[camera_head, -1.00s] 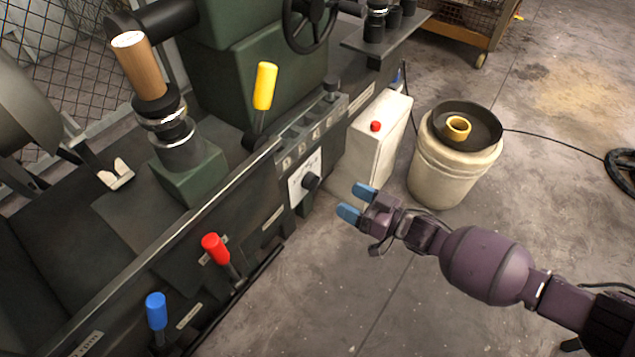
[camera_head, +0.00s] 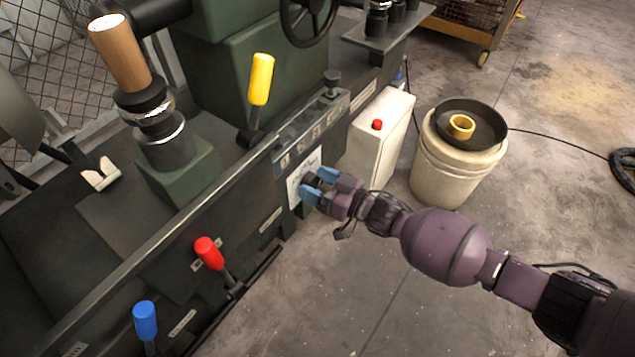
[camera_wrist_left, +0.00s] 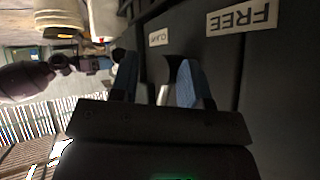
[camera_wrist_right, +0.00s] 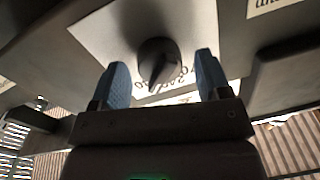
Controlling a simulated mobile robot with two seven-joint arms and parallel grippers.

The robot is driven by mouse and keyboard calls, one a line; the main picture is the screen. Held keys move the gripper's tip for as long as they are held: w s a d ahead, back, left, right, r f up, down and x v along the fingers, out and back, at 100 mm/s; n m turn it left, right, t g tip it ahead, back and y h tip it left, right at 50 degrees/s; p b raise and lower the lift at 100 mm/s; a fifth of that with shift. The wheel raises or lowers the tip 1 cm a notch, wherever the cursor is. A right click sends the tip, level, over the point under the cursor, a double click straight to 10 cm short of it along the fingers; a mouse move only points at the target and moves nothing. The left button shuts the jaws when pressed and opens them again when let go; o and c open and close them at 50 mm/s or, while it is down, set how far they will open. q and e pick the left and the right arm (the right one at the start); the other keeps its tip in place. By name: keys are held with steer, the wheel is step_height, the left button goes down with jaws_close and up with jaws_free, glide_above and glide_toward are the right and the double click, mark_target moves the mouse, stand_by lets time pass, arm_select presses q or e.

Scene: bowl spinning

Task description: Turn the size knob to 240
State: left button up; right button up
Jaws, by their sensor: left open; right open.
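The size knob (camera_wrist_right: 158,62) is a black dial with a pointer on a white plate (camera_wrist_right: 100,32) with printed markings. In the right wrist view its pointer aims toward the lower part of the picture; I cannot read which number it meets. My right gripper (camera_head: 318,186) is open, with its blue fingertips on either side of the knob in the head view. In the right wrist view the right gripper (camera_wrist_right: 160,82) shows the knob between and just beyond its fingers. My left gripper (camera_wrist_left: 157,85) is open before the dark machine side and is outside the head view.
The green machine carries a yellow lever (camera_head: 261,80), a red lever (camera_head: 208,253), a blue lever (camera_head: 146,320) and a wooden cylinder (camera_head: 120,52). A beige box (camera_head: 376,150) with a red button and a bucket (camera_head: 445,165) stand beyond the knob. Floor in front is clear.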

steer(key=c, duration=0.9)
arm_select(q)
steer(key=shift+s, duration=0.1)
